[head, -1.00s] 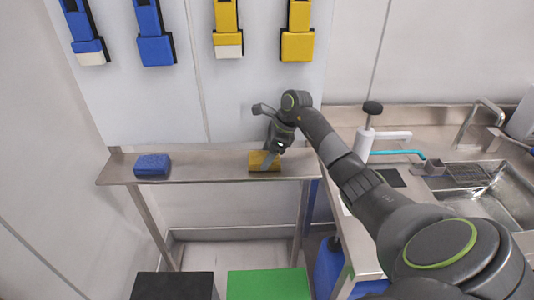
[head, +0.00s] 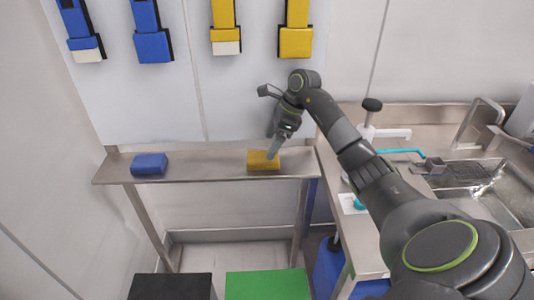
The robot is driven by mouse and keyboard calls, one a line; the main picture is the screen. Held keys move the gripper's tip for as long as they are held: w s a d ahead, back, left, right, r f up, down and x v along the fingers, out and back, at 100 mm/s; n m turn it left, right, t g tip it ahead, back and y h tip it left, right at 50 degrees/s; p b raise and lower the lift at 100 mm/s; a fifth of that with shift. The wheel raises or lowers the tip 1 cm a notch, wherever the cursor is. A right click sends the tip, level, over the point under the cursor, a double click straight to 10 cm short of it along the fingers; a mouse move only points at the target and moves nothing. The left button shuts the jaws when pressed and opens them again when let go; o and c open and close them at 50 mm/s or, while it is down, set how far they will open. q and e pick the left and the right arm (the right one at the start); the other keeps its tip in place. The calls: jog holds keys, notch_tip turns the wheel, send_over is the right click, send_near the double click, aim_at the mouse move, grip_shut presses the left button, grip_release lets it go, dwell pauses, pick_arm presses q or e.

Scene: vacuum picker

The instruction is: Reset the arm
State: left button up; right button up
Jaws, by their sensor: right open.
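My right arm reaches in from the lower right. Its gripper (head: 273,152) is above and just behind the right end of a yellow sponge-like block (head: 262,163), pointing down, apart from or close to it; the gap is hard to judge. The gripper is open and holds nothing that I can see. The yellow block lies on a narrow steel shelf (head: 205,168) against the wall. My left gripper is not in view.
A blue block (head: 150,164) lies on the shelf's left part. Blue and yellow tools hang on the wall above. At right are a steel counter with a sink (head: 490,190) and a pump bottle (head: 370,120). A black box (head: 172,287) and a green box (head: 267,285) stand below.

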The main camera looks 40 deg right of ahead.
jog(key=shift+v, duration=1.25)
jog(key=shift+f, duration=0.1)
